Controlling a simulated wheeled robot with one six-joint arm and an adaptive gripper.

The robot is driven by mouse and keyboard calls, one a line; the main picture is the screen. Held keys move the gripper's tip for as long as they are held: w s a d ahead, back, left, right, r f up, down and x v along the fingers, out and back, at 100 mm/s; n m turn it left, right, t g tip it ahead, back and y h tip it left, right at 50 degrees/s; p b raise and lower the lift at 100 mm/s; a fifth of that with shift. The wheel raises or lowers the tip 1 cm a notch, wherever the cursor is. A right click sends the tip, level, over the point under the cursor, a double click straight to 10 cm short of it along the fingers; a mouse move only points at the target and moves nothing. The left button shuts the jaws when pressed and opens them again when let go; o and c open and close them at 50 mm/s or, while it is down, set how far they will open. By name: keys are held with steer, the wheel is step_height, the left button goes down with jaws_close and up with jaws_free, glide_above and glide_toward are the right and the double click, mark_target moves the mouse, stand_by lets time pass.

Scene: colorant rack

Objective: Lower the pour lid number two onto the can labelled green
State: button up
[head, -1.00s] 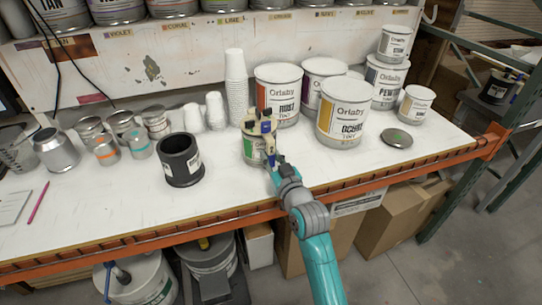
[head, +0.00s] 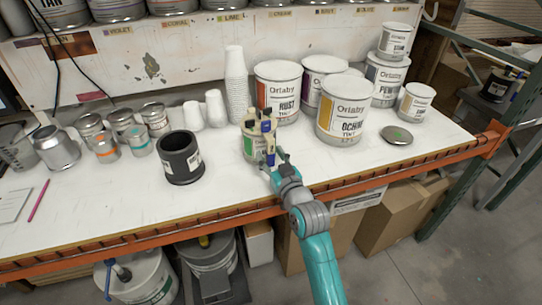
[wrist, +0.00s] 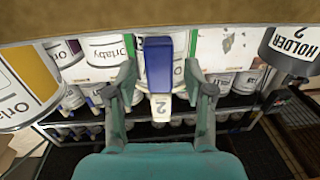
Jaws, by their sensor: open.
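The pour lid number two (head: 251,119), beige with a blue handle, is on top of the can labelled green (head: 249,146) at the middle of the bench. I cannot tell whether it is fully seated. In the wrist view the lid's blue handle (wrist: 158,62) stands upright in the picture above a white tag marked 2 (wrist: 160,105). My gripper (head: 271,158) is at the front of the can, and its spread fingers (wrist: 160,75) are on both sides of the handle with gaps. The can is partly hidden by the gripper, with green strips showing in the wrist view.
A black holder (head: 180,160) stands left of the can. Stacked white cups (head: 236,75) are behind it. The ochre can (head: 345,108) and the rust can (head: 278,92) stand to the right and behind. A flat round lid (head: 397,135) lies further right. The bench front is clear.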

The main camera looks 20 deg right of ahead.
steer(key=s, duration=1.2)
steer(key=shift+d, duration=0.45)
steer(key=s+f+m+g+h, duration=0.1)
steer(key=s+f, duration=0.5)
steer(key=s, duration=0.4)
steer(key=s+f+g, duration=0.1)
steer(key=s+f, duration=0.5)
steer(key=s, duration=0.3)
steer(key=s+r+g, duration=0.1)
steer(key=s, duration=2.1)
steer(key=shift+s+a+r, duration=0.15)
steer(key=shift+s+a, duration=0.1)
steer(key=shift+a, duration=0.2)
